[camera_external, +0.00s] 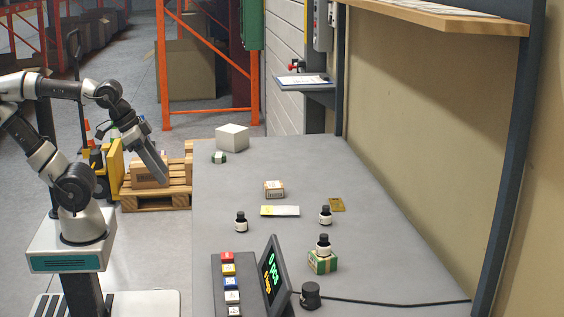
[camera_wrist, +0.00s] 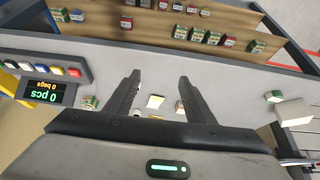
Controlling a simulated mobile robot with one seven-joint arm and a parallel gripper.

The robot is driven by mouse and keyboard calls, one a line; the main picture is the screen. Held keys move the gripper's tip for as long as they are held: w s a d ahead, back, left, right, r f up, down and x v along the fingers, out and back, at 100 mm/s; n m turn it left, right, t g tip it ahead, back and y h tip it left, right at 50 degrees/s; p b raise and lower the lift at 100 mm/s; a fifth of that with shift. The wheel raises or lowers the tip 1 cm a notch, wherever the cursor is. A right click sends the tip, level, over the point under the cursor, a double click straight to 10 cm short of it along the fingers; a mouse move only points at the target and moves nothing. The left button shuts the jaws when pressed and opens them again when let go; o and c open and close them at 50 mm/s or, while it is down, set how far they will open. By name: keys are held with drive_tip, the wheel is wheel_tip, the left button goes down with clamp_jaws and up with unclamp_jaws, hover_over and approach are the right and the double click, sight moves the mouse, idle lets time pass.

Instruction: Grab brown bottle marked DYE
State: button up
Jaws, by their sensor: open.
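Three small dark bottles with black caps and white labels stand upright on the table in the external view. One bottle (camera_external: 241,223) is at the left, a second bottle (camera_external: 325,217) is at the right, and a third bottle (camera_external: 323,247) stands on a green-and-white box (camera_external: 322,263). Their label text is too small to read, so I cannot tell which is marked DYE. My gripper (camera_external: 163,181) hangs left of the table, apart from all bottles. In the wrist view my gripper (camera_wrist: 160,79) has its fingers spread, with nothing held between them.
The grey table (camera_external: 370,185) also carries a brown-and-white box (camera_external: 274,188), a yellow-white card (camera_external: 280,211) and a white box (camera_external: 232,137). A tilted display (camera_external: 271,277) and button panel (camera_external: 229,275) stand at the front. A shelf (camera_wrist: 135,27) holds several small items.

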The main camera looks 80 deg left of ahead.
drive_tip(key=w+d+r+p, duration=0.1)
drive_tip(key=w+r+p, duration=0.6)
drive_tip(key=w, duration=0.5)
drive_tip(key=n+g+p, duration=0.1)
drive_tip(key=p, duration=0.6)
hover_over(327, 208)
drive_tip(key=s, duration=0.8)
wheel_tip(327, 208, down, 3)
drive_tip(key=shift+y, duration=0.3)
drive_tip(key=shift+w+d+r+b+x, duration=0.1)
drive_tip(key=shift+w+b+x, duration=0.15)
drive_tip(key=shift+x, duration=2.7)
drive_tip(key=shift+w+d+r+b+x, duration=0.1)
drive_tip(key=shift+b+x, duration=0.3)
drive_tip(key=shift+x, duration=2.55)
drive_tip(key=shift+w+d+b+x, duration=0.1)
drive_tip(key=shift+w+b+x, duration=0.15)
drive_tip(key=shift+x, duration=2.7)
drive_tip(key=shift+c, duration=0.2)
